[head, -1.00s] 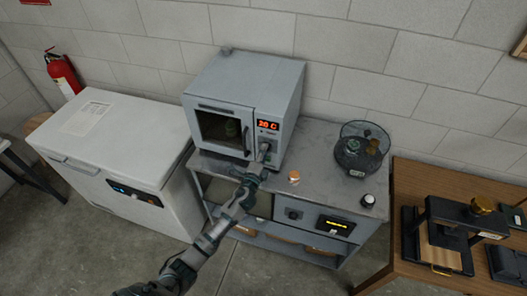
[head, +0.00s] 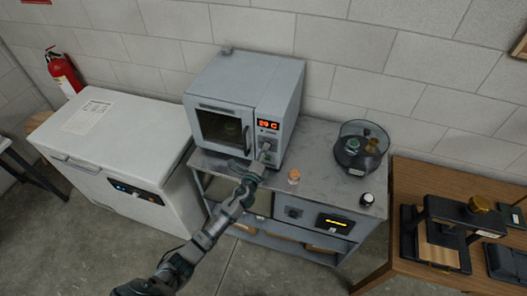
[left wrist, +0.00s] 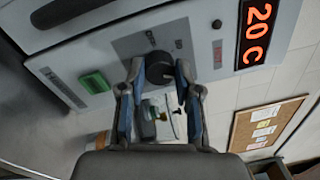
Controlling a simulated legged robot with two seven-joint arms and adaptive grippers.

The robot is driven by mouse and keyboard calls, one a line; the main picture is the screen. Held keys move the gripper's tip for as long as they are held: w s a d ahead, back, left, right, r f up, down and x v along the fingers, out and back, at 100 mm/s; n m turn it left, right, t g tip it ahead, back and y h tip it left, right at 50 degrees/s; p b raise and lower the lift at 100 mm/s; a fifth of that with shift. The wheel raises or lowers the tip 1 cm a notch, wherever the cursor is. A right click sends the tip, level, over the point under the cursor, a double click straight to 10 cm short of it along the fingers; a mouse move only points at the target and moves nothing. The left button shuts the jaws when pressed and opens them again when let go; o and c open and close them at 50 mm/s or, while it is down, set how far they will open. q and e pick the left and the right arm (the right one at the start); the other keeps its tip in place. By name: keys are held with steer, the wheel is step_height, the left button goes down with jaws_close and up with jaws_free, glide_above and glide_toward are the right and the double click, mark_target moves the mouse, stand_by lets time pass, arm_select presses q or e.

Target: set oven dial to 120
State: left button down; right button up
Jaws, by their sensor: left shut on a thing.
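The grey oven (head: 248,105) stands on the metal bench with its door shut. Its red display (head: 268,125) reads 20 C, and it also shows large in the left wrist view (left wrist: 257,32). The black round dial (left wrist: 160,68) sits on the oven's front panel below the display. My left gripper (head: 262,155) reaches up to the panel from below. In the left wrist view my left gripper (left wrist: 161,75) has its two fingertips on either side of the dial, shut on it. The dial's markings are partly hidden by the fingers. My right gripper is in neither view.
A white chest unit (head: 112,160) stands left of the bench. On the bench top (head: 325,165) are a small orange-capped jar (head: 294,176), a clear round vessel (head: 361,148) and a dark-and-white small pot (head: 367,199). A wooden table (head: 410,180) stands at the right.

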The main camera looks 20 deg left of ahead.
arm_select(q)
steer(key=shift+s+f, duration=0.1)
steer(key=shift+f, duration=0.3)
steer(key=c, duration=0.8)
jaws_free()
steer(key=shift+d, duration=0.1)
steer(key=shift+r, duration=0.1)
steer(key=s, duration=1.1)
steer(key=shift+s+a+f, duration=0.3)
steer(key=shift+a, duration=0.1)
steer(key=shift+f, duration=0.1)
